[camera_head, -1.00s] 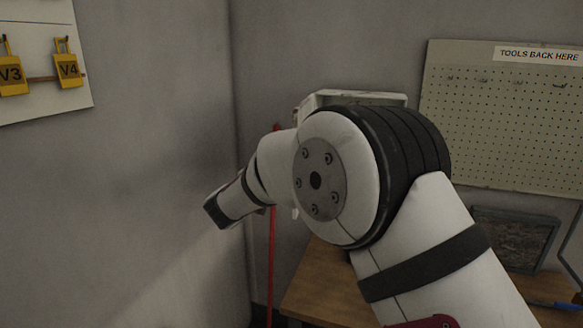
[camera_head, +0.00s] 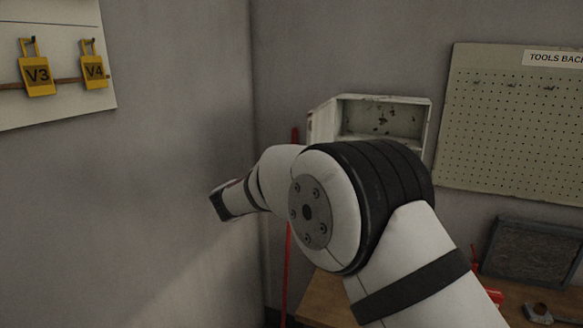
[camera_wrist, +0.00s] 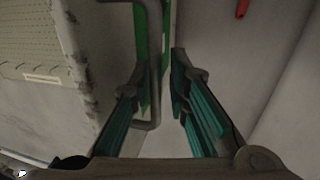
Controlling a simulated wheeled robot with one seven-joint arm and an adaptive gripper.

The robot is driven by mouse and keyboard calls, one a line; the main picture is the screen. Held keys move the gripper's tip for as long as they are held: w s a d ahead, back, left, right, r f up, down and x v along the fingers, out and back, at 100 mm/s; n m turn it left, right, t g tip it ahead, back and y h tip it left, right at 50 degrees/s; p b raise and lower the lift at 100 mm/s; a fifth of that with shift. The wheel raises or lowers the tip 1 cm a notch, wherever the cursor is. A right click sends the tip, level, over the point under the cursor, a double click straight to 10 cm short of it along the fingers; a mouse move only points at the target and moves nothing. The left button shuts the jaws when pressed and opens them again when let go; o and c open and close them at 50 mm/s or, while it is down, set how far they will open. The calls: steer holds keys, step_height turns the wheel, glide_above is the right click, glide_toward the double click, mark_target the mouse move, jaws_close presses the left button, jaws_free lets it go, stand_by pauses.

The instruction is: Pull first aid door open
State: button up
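The first aid cabinet (camera_head: 388,118) is a worn white box on the back wall. Its front stands open and its speckled inside shows. A narrow white panel, its door (camera_head: 322,124), angles out at its left side; my arm hides the lower part. In the wrist view my gripper (camera_wrist: 160,78) has its two teal-padded fingers apart. A grey bar handle (camera_wrist: 154,60) lies between them, nearer the left finger. I cannot tell whether they touch. A green and white surface (camera_wrist: 168,35) runs edge-on behind the handle. My gripper is hidden in the head view.
A pegboard (camera_head: 500,130) hangs right of the cabinet. A wooden table (camera_head: 325,300) stands below, with a dark framed panel (camera_head: 535,250) at its back. A red pole (camera_head: 287,270) stands near the corner. Yellow tags V3 (camera_head: 37,75) and V4 (camera_head: 94,70) hang on the left board.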

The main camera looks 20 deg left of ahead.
steer(key=v, duration=1.2)
steer(key=shift+s+a, duration=0.25)
steer(key=shift+a, duration=0.05)
steer(key=shift+f, duration=0.1)
